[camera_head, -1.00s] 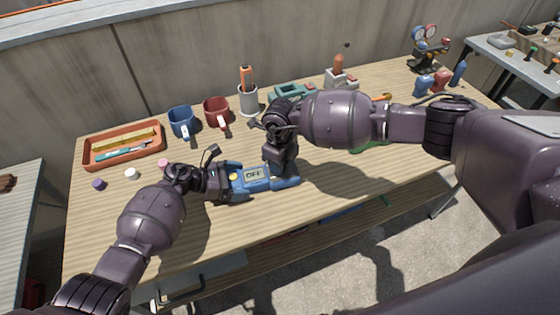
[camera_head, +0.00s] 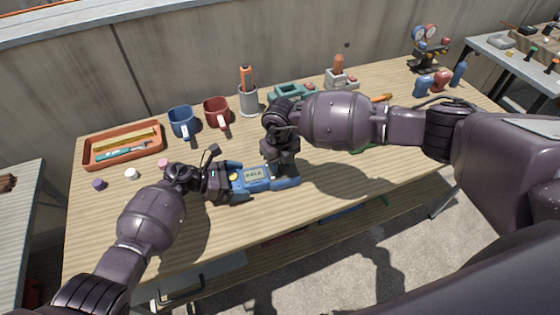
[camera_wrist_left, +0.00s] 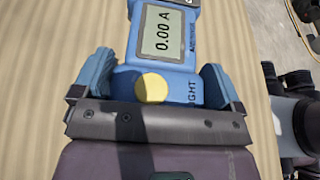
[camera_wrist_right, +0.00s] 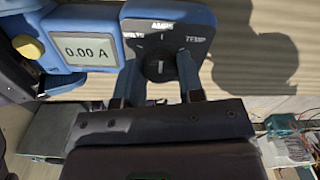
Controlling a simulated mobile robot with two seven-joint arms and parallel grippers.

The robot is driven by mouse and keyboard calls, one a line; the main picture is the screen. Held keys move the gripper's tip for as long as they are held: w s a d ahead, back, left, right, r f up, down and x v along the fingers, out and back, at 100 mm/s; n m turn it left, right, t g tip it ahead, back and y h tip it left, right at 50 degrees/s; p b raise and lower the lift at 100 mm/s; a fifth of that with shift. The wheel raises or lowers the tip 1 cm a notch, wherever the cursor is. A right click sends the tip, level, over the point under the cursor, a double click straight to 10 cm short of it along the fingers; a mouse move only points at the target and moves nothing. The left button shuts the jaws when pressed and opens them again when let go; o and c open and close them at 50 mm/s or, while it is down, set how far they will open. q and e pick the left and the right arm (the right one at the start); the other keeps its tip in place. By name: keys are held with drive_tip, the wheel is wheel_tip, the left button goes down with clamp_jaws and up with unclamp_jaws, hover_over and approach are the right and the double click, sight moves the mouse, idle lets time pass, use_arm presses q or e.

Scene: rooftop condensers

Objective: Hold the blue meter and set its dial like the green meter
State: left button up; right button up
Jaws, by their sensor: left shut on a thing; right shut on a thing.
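The blue meter (camera_head: 252,176) lies on the wooden table, its display reading 0.00 A in the left wrist view (camera_wrist_left: 168,32). My left gripper (camera_head: 226,182) is shut on the meter's body, its fingers on either side near the yellow button (camera_wrist_left: 151,88). My right gripper (camera_wrist_right: 158,80) is shut on the black dial (camera_wrist_right: 159,66), which has VOLTS, AMPS and TEMP labels around it. The dial's pale mark appears to line up with AMPS.
Small caps lie at left. A gauge set (camera_head: 428,50) stands far right. The table's front is clear.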

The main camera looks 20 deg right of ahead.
sight(280, 164)
drive_tip(key=o, duration=0.9)
drive_tip(key=shift+r, duration=0.1)
wheel_tip(280, 164, up, 12)
drive_tip(key=shift+f, duration=0.1)
idle(0.4)
use_arm(q)
drive_tip(key=o, duration=0.9)
drive_tip(key=shift+a, duration=0.1)
